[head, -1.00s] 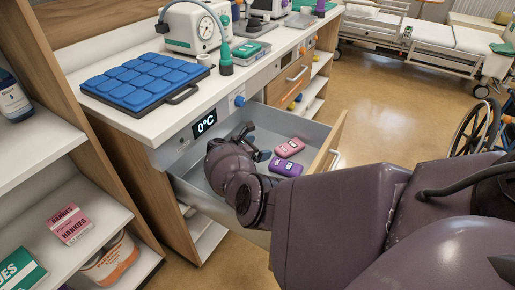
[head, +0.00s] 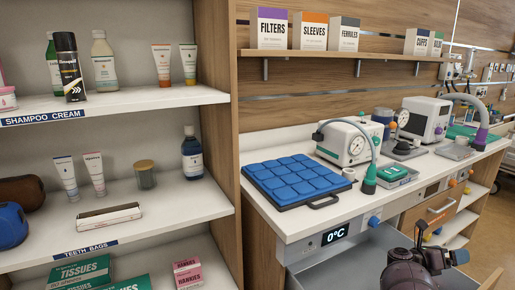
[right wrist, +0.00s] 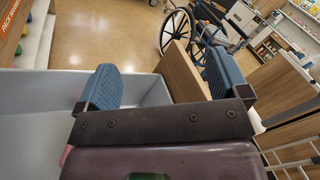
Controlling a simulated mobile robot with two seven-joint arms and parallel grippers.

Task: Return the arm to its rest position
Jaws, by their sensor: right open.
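My right gripper (head: 441,250) shows at the bottom right of the head view, at the open drawer (head: 372,250) under the counter. In the right wrist view its two blue-padded fingers stand wide apart with nothing between them (right wrist: 162,82). The grey drawer wall (right wrist: 40,82) and the wooden drawer front (right wrist: 184,72) lie around and beyond the fingers. A small pink patch shows at the lower left of the wrist view; I cannot tell what it is. The bottom of the drawer is mostly hidden in the head view. My left gripper is out of view.
A blue padded tray (head: 297,178) and a white gauge device (head: 347,141) stand on the counter above the drawer. A shelf unit (head: 130,225) with toiletries fills the left. A wheelchair (right wrist: 180,30) stands beyond the drawer on otherwise open floor.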

